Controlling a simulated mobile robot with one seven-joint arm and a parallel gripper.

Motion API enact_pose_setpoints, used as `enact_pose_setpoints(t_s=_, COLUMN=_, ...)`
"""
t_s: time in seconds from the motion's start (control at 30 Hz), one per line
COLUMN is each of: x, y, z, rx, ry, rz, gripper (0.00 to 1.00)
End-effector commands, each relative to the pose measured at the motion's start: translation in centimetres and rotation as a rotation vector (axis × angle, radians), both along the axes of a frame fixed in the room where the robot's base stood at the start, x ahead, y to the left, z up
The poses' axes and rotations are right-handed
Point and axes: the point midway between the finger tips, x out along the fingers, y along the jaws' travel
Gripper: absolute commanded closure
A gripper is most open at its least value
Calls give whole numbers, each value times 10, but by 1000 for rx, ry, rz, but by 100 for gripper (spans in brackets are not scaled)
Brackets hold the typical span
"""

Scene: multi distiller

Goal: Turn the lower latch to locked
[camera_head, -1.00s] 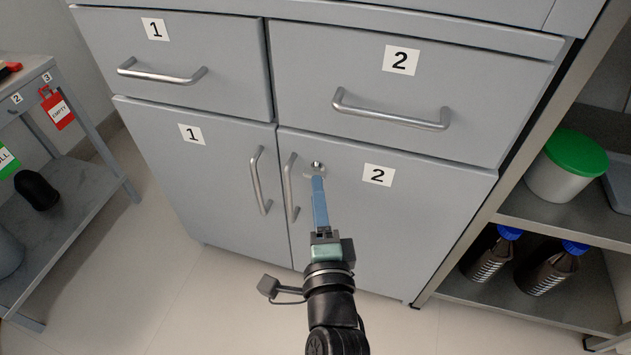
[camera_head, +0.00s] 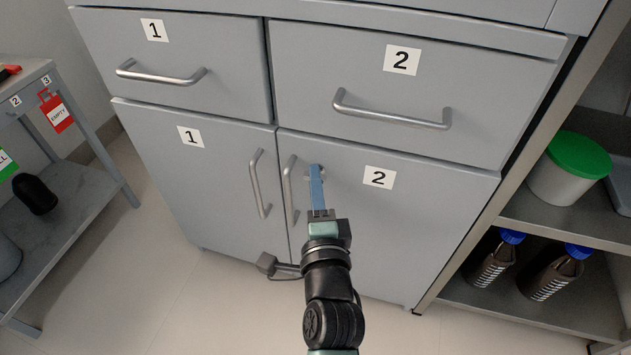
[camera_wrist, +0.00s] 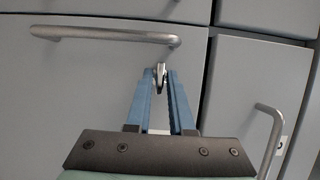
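The lower latch is a small metal piece on the lower door labelled 2 (camera_head: 400,225), just right of that door's handle. In the head view my gripper (camera_head: 315,168) covers most of it. In the wrist view the latch (camera_wrist: 160,74) shows between the tips of my two blue fingers (camera_wrist: 160,78). The fingers reach it from the front, one on each side. They are very close to it, and I cannot tell whether they press on it. The latch's turned position is hard to read.
The vertical door handle (camera_head: 291,190) is close left of my fingers. Drawer 2's handle (camera_head: 390,110) is above. An open shelf (camera_head: 530,300) with bottles and a green-lidded tub (camera_head: 568,170) stands right. A low grey table (camera_head: 75,205) stands left.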

Motion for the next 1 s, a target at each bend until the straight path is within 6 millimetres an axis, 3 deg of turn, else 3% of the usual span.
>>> enact_pose_setpoints(t_s=0.57, x=2, y=-1, z=5, rx=-31, ry=7, rz=-3, gripper=100)
enact_pose_setpoints(t_s=1.0, x=2, y=-2, z=17, rx=-320, ry=102, rz=-5, gripper=100)
